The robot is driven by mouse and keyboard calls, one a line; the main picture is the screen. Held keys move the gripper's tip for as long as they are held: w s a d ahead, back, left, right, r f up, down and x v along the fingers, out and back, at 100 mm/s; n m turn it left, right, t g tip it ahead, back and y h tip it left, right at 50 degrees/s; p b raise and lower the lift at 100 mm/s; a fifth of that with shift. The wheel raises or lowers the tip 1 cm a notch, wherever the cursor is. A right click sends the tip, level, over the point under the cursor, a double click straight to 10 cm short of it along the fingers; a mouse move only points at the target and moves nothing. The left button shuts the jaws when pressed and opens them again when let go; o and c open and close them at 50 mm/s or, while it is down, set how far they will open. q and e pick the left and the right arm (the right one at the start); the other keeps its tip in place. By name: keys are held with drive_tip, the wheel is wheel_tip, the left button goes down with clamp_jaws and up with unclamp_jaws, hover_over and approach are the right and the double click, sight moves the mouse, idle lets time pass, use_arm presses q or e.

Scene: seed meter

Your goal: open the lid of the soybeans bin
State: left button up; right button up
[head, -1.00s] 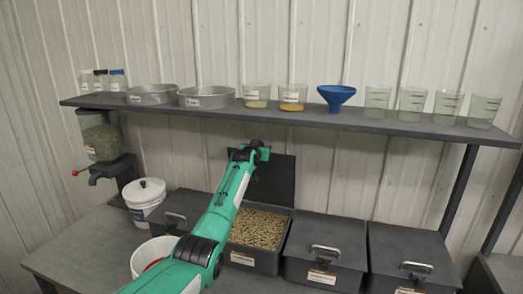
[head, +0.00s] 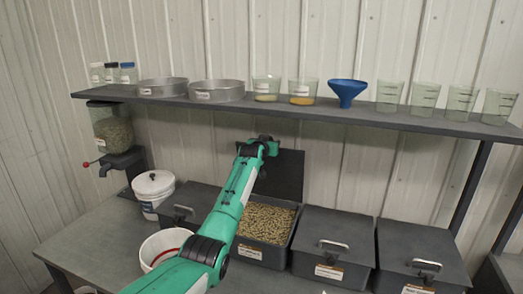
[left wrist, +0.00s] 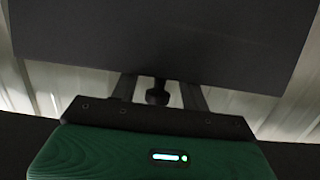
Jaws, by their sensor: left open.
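An open bin (head: 263,257) full of tan pellets stands on the bench, its dark lid (head: 283,172) raised upright at the back. Its label is too small to read, so I cannot tell whether it is the soybeans bin. My left gripper (head: 268,141) is open at the lid's upper left edge. In the left wrist view the dark lid panel (left wrist: 165,40) fills the top, just beyond my left gripper (left wrist: 158,90). I cannot tell whether they touch. My right gripper is not in view.
Shut bins with metal handles stand at right (head: 333,240) and (head: 422,255), and another (head: 185,205) at left behind my arm. A shelf (head: 330,113) with pans, cups and a blue funnel (head: 347,92) runs above. White buckets (head: 153,190) stand at left.

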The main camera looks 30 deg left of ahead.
use_arm(q)
drive_tip(key=b+v, duration=0.4)
drive_tip(key=v, duration=0.8)
drive_tip(key=shift+s, duration=0.25)
drive_tip(key=shift+d, duration=0.1)
